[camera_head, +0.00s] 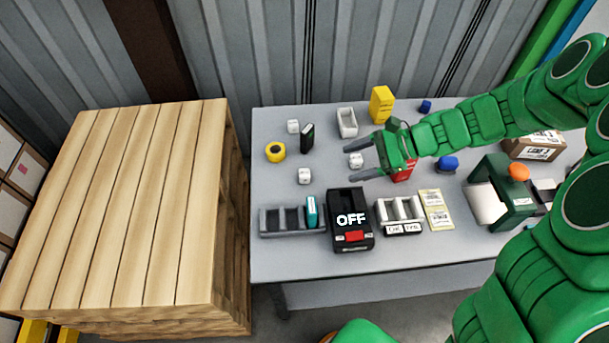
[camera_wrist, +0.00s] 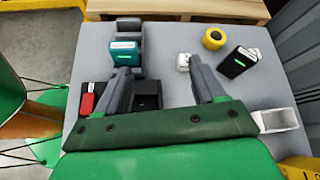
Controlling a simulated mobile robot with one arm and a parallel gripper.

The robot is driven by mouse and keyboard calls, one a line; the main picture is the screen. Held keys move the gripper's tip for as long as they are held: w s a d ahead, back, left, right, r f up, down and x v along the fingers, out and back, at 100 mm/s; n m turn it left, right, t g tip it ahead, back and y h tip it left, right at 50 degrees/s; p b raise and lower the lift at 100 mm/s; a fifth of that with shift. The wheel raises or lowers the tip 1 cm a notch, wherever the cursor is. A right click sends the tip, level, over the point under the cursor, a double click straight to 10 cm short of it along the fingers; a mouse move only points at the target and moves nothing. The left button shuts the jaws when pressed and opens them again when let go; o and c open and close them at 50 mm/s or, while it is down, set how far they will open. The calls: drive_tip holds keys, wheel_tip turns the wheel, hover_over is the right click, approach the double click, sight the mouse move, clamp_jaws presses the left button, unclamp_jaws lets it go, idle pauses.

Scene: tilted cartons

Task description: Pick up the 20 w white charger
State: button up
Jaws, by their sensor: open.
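Three small white chargers stand on the grey table in the head view: one at the back left (camera_head: 293,126), one at the front left (camera_head: 304,176) and one by my fingers (camera_head: 355,160). Their wattage marks are too small to read. My gripper (camera_head: 347,164) is open and empty, its fingers pointing left. In the wrist view, the front-left charger (camera_wrist: 183,62) shows close beside the tip of the right finger of my gripper (camera_wrist: 157,72). The back-left charger (camera_wrist: 256,53) is partly hidden behind a black box. The third charger is not visible there.
A yellow tape roll (camera_head: 275,151) and a black box (camera_head: 307,138) lie left of my gripper. A grey divided holder (camera_head: 275,221), a black OFF device (camera_head: 349,240) and a white divided tray (camera_head: 384,212) line the front. An open white bin (camera_head: 347,122) stands behind.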

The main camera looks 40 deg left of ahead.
sight(306, 172)
drive_tip(key=a+f+m, duration=0.1)
drive_tip(key=a+f, duration=0.1)
drive_tip(key=f, duration=0.1)
drive_tip(key=w+a+f+m+y, duration=0.1)
drive_tip(key=a+f, duration=0.1)
drive_tip(key=f, duration=0.2)
drive_tip(key=w+a+f+m, duration=0.1)
drive_tip(key=a+f+m, duration=0.1)
drive_tip(key=f, duration=0.1)
drive_tip(key=shift+w+a+f+y, duration=0.2)
drive_tip(key=shift+w+a+y, duration=0.1)
drive_tip(key=shift+a, duration=0.1)
drive_tip(key=shift+x, duration=3.8)
drive_tip(key=c, duration=1.2)
